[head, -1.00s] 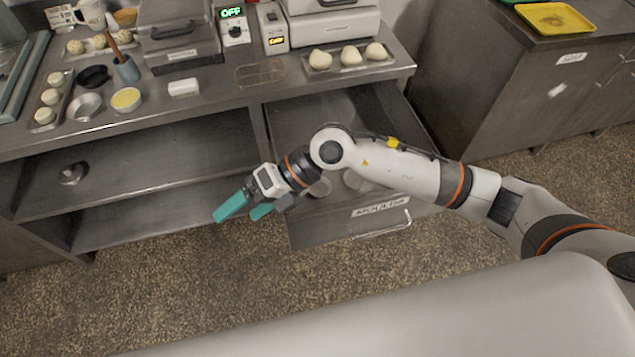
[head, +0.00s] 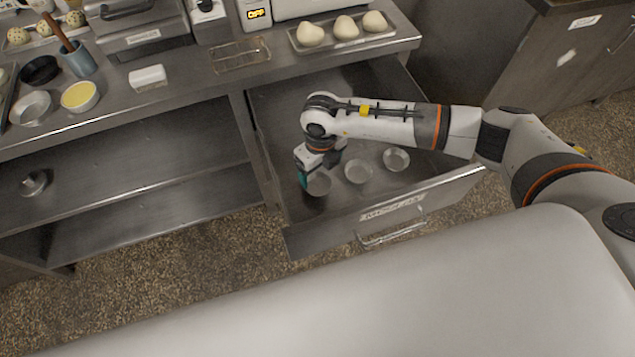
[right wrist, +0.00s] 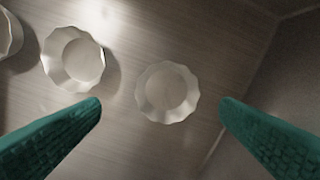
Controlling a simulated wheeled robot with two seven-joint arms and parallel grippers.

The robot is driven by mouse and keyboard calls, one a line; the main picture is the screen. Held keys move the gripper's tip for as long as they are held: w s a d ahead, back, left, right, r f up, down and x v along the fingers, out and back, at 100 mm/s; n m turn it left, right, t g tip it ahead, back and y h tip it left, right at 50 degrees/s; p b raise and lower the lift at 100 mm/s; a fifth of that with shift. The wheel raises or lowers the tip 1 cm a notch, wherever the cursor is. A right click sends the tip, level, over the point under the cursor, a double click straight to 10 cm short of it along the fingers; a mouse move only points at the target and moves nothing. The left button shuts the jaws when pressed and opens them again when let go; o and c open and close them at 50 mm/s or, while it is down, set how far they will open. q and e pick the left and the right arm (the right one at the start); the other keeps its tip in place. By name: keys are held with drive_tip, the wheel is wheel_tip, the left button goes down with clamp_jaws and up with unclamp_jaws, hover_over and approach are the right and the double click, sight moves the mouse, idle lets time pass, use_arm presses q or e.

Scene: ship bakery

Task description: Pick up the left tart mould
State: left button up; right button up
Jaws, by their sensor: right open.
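Three round silvery tart moulds with fluted rims lie in a row in the open drawer. The left tart mould (head: 319,186) is nearest my right gripper (head: 304,181), which hangs over the drawer pointing down and partly covers it. In the right wrist view the left tart mould (right wrist: 167,91) appears between the two spread green fingers, ahead of the tips and untouched. The middle mould (head: 358,172) and right mould (head: 396,159) lie to its right. My right gripper is open and empty. My left gripper is out of view.
The drawer (head: 440,188), with a label and handle on its front, is pulled out below the counter. The counter (head: 200,92) above holds a tray of dough balls (head: 345,45), a wire rack, a white block and bowls. Open shelves lie to the left.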

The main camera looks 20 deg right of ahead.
sight(318, 187)
drive_tip(key=shift+s+a+f, duration=0.15)
drive_tip(key=shift+a+f, duration=0.1)
drive_tip(key=shift+f, duration=0.55)
wheel_tip(318, 187, down, 3)
drive_tip(key=shift+a+r+p, duration=0.1)
drive_tip(key=shift+r+p, duration=0.05)
drive_tip(key=shift+p, duration=0.25)
drive_tip(key=shift+f, duration=0.5)
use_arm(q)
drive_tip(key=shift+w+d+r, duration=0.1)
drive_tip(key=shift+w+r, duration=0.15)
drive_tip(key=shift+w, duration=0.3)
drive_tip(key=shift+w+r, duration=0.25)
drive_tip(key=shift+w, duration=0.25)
use_arm(e)
drive_tip(key=c, duration=1)
